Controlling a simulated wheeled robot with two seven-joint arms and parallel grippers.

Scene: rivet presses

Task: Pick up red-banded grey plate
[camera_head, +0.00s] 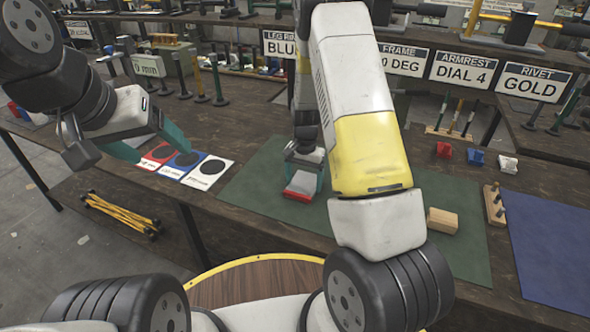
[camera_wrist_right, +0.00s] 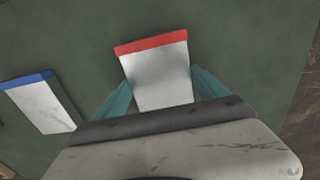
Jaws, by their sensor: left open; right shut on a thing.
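The red-banded grey plate (camera_wrist_right: 158,75) is pale with a red band along its far edge in the right wrist view. It sits between the teal fingers of my right gripper (camera_wrist_right: 161,90), which is shut on it. In the head view the plate (camera_head: 301,187) shows under my right gripper (camera_head: 305,172), at the green mat; whether it touches the mat is unclear. My left gripper (camera_head: 150,143) is open and empty, near the marked cards at the left.
A blue-banded pale plate (camera_wrist_right: 42,106) lies left of the held one in the right wrist view. The green mat (camera_head: 250,185) has free room. A wooden block (camera_head: 442,220), a pegged wooden stand (camera_head: 494,205) and a blue mat (camera_head: 555,245) are to the right.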

